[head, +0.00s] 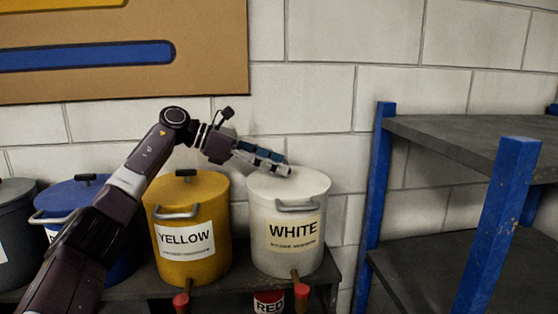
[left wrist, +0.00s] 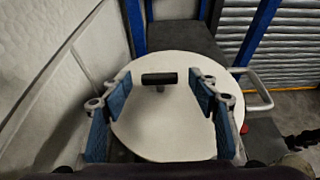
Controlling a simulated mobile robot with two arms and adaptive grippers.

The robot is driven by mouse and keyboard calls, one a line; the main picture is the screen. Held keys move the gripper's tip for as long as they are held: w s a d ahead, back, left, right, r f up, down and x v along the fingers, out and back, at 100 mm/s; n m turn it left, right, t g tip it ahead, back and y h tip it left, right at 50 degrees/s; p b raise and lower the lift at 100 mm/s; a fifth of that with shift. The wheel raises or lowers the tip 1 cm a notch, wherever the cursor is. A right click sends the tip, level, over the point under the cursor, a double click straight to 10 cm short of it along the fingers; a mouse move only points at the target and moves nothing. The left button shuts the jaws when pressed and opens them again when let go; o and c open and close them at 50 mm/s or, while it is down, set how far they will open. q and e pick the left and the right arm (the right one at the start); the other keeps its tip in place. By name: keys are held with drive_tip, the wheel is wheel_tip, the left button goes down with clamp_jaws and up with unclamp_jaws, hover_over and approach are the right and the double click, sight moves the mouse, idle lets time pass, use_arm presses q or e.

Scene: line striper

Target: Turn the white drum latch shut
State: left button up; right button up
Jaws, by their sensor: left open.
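The white drum (head: 290,225) stands on a dark shelf, with a WHITE label and a wire handle on its front. Its black latch (left wrist: 158,78) is a short bar on the round white lid (left wrist: 160,125), lying crosswise in the left wrist view. In the head view the latch is hidden, apparently behind my left gripper (head: 286,169). That gripper is over the lid's far left part. In the left wrist view its blue-padded fingers are wide open, with the latch showing between the tips. Nothing is gripped.
The yellow drum (head: 188,240) stands left of the white one, with a blue drum (head: 75,195) and a grey drum (head: 14,230) further left. A block wall (head: 320,100) is close behind. A blue-posted rack (head: 510,220) stands to the right. Red-tipped valves (head: 301,291) hang below.

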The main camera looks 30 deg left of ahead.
use_arm(q)
drive_tip(key=shift+w+d+f, duration=0.25)
drive_tip(key=shift+w+d, duration=0.05)
use_arm(e)
drive_tip(key=shift+w+r, duration=0.15)
drive_tip(key=shift+w, duration=0.2)
use_arm(q)
drive_tip(key=shift+c, duration=0.3)
drive_tip(key=c, duration=1.1)
use_arm(e)
drive_tip(key=shift+a, duration=0.1)
